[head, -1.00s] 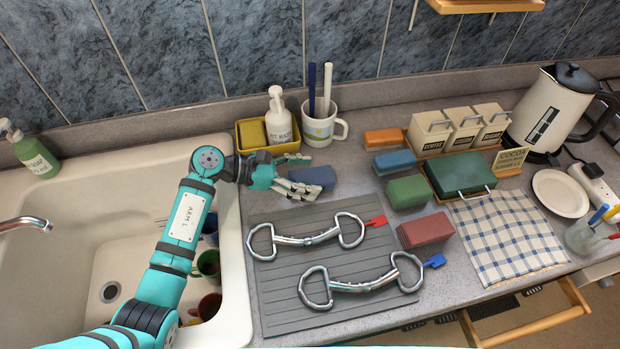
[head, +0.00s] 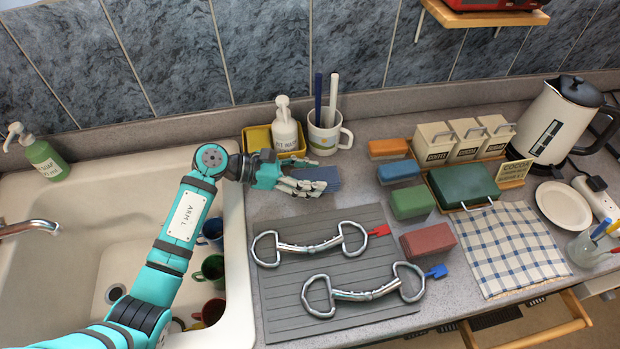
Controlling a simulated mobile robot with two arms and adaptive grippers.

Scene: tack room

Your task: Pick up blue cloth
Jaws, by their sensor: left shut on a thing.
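A dark blue block-shaped cloth (head: 324,174) lies at the tips of my left gripper (head: 312,186), behind the grey ribbed mat. My left gripper reaches in from the left over the sink edge and is shut on this blue cloth, its fingers covering the near left part. Whether the cloth is clear of the counter I cannot tell. A lighter blue block (head: 398,171) lies farther right, between an orange block (head: 388,148) and a green block (head: 411,202). My right gripper is not in view.
Two metal bits (head: 310,246) lie on the grey mat (head: 285,325). A yellow caddy (head: 257,138) with a soap bottle (head: 285,128) and a mug (head: 325,138) stand close behind the gripper. A red block (head: 428,240) and checked towel (head: 510,250) lie right.

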